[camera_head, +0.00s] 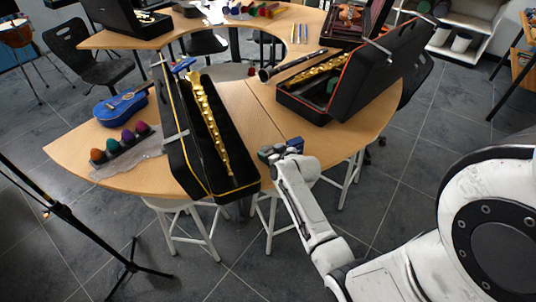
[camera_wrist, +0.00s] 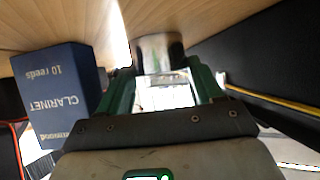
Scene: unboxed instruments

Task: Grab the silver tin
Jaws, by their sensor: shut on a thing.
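The silver tin (camera_wrist: 158,50) shows in the wrist view as a shiny round-sided metal thing between the two green fingers of my gripper (camera_wrist: 163,88). The fingers are shut on it, one on each side. The bright, mirror-like face between them seems to be part of the tin. In the head view my gripper (camera_head: 272,153) is at the table's near edge, just right of the open black case. The tin cannot be made out clearly there, and I cannot tell whether it touches the table.
A blue clarinet reed box (camera_wrist: 62,92) stands close left of my gripper; it also shows in the head view (camera_head: 296,143). An open black case (camera_head: 180,165) with a golden flute lies left, another black case (camera_head: 375,75) behind right. The wooden table (camera_head: 250,115) has bare room between them.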

